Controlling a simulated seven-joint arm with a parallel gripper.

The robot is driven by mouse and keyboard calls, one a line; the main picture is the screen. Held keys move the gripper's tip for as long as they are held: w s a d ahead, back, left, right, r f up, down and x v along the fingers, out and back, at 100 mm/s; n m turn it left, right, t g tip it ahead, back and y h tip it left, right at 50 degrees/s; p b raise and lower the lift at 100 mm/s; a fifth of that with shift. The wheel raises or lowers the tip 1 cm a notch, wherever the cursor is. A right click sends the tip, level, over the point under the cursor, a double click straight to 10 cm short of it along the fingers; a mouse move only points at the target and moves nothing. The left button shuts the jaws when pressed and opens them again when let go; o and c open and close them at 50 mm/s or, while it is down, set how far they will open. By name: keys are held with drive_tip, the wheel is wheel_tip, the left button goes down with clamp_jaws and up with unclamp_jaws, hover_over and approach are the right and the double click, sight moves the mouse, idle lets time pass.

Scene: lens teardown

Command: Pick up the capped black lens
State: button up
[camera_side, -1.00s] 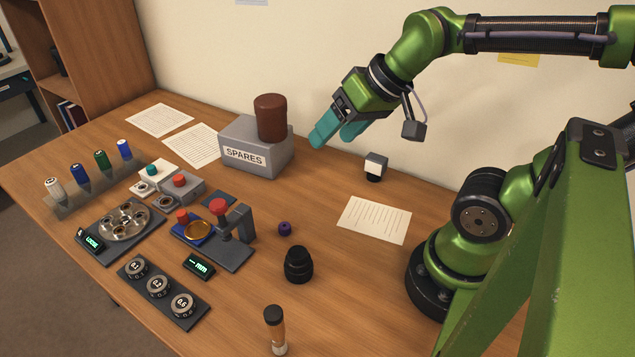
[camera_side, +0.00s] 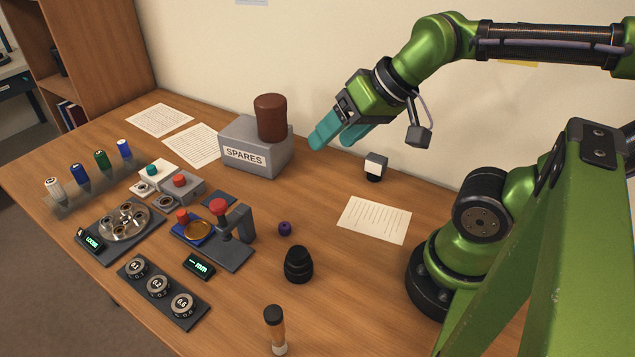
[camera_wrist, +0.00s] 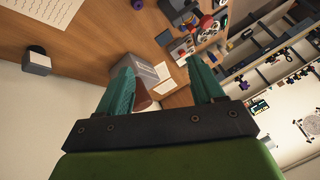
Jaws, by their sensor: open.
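The black lens (camera_side: 298,264) stands on the wooden table in the side view, near the front middle. It is dark all over, with a stepped, ribbed body. My gripper (camera_side: 338,140) is up in the air near the back wall, to the right of the spares box, well above and behind the lens. Its teal fingers are apart with nothing between them. In the wrist view the two fingers (camera_wrist: 163,88) show open, and I cannot make out the lens there.
The grey spares box (camera_side: 253,148) with a brown cylinder (camera_side: 271,117) stands left of my gripper. A small purple piece (camera_side: 285,228) lies just behind the lens. A capped tube (camera_side: 275,330) stands in front. A press station (camera_side: 214,238) is to the left.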

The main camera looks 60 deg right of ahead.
drive_tip(key=o, duration=0.3)
drive_tip(key=n+g+h, duration=0.2)
drive_tip(key=n+g, duration=0.4)
drive_tip(key=g, duration=0.1)
hover_over(298, 263)
drive_tip(key=d, duration=0.1)
wheel_tip(298, 263, down, 8)
drive_tip(key=shift+n, duration=0.4)
drive_tip(key=f, duration=1)
drive_tip(key=shift+w+d+f, duration=0.25)
drive_tip(key=shift+w+d, duration=0.05)
drive_tip(key=shift+w+a+f, duration=0.1)
drive_tip(key=shift+f, duration=1.35)
drive_tip(key=shift+w+f, duration=0.1)
drive_tip(key=shift+f, duration=1.3)
